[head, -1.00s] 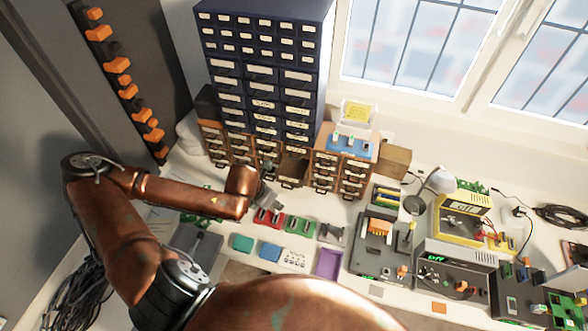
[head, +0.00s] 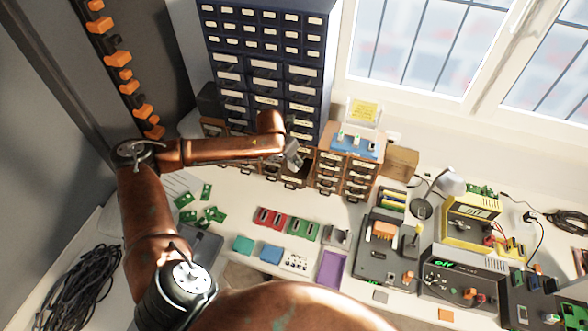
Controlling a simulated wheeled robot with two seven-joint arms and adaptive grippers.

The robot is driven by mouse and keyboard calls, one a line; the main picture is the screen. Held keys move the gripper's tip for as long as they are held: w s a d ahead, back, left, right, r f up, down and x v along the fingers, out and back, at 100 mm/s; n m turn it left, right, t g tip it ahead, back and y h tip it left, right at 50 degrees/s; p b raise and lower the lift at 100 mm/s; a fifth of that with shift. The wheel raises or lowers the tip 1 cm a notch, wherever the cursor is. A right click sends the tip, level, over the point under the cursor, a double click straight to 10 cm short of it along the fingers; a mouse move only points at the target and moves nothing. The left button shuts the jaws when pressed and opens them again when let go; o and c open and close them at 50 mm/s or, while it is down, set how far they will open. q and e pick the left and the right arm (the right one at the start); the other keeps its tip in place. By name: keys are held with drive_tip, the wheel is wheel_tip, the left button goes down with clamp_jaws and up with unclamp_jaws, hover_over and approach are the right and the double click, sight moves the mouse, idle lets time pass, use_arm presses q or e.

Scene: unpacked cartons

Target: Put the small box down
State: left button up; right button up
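My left gripper (head: 293,157) is in front of the small wooden drawer units, close to a dark, drawer-like opening (head: 295,178). It is small and dark in this view, and I cannot tell whether its fingers are open or shut, or whether they hold anything. A small brown box (head: 399,162) stands on the worktop right of the drawer unit, apart from the gripper. I cannot tell whether this is the task's small box. My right gripper is not in view.
A tall blue drawer cabinet (head: 265,68) and a wooden drawer unit (head: 342,172) stand at the back. Red (head: 269,218) and green (head: 304,230) trays, a purple tray (head: 331,268) and a yellow instrument (head: 471,208) occupy the worktop. Green boards (head: 213,214) lie at left.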

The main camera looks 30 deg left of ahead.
sight(294, 169)
use_arm(q)
drive_tip(key=shift+x, duration=1)
wheel_tip(294, 169, down, 5)
drive_tip(key=shift+a+r, duration=0.1)
drive_tip(key=shift+r, duration=0.05)
drive_tip(key=shift+w+a+f, duration=0.1)
drive_tip(key=shift+w+f, duration=0.05)
drive_tip(key=shift+f, duration=0.1)
drive_tip(key=o, duration=1.1)
drive_tip(key=shift+f, duration=0.1)
drive_tip(key=shift+o, duration=0.2)
drive_tip(key=v, duration=1.2)
